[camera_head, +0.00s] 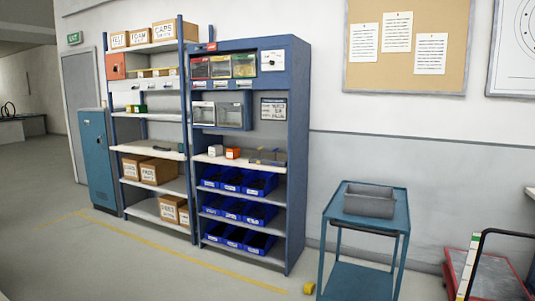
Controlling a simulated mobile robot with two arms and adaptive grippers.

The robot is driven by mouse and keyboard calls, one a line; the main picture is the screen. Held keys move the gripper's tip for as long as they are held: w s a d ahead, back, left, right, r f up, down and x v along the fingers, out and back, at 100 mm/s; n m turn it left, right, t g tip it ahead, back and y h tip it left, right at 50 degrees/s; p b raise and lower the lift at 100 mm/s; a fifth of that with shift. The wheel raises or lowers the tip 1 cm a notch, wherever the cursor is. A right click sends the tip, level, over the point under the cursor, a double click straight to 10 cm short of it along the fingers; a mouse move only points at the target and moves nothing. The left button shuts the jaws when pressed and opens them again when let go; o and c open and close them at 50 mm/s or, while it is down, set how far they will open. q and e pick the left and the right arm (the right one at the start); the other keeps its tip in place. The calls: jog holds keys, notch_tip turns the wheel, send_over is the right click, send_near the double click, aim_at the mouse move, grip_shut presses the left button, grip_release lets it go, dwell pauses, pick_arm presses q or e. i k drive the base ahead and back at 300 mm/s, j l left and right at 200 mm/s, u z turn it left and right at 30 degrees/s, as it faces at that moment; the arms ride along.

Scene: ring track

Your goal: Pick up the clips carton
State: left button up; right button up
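No label that I can read says clips, so I cannot tell which box is the clips carton. A small white carton (215,150) and a small orange carton (232,153) stand side by side on the middle shelf of the blue rack (297,150). Several brown cartons stand on the shelving to its left; one on top (164,30) seems to read CAPS. Other brown cartons (158,172) stand on a lower shelf, their lettering too small to read surely. Neither of my grippers is in view.
Blue bins (255,187) fill the rack's lower shelves. A blue trolley (365,228) with a grey tray (369,201) stands right of the rack. A small yellow object (309,288) lies on the floor beside it. A red cart (490,275) is at far right. Floor before the shelves is clear.

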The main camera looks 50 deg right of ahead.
aim_at(216, 150)
jog(key=i+l+z, duration=0.25)
jog(key=i+z, duration=0.2)
jog(key=i+l+z, duration=0.15)
jog(key=i+z, duration=0.7)
jog(key=i+j, duration=0.15)
jog(key=i, duration=0.35)
jog(key=i+j+z, duration=0.1)
jog(key=i, duration=0.35)
jog(key=i+j, duration=0.25)
jog(key=i, duration=0.25)
jog(key=i+j+z, duration=0.1)
jog(key=i, duration=0.35)
jog(key=j, duration=0.1)
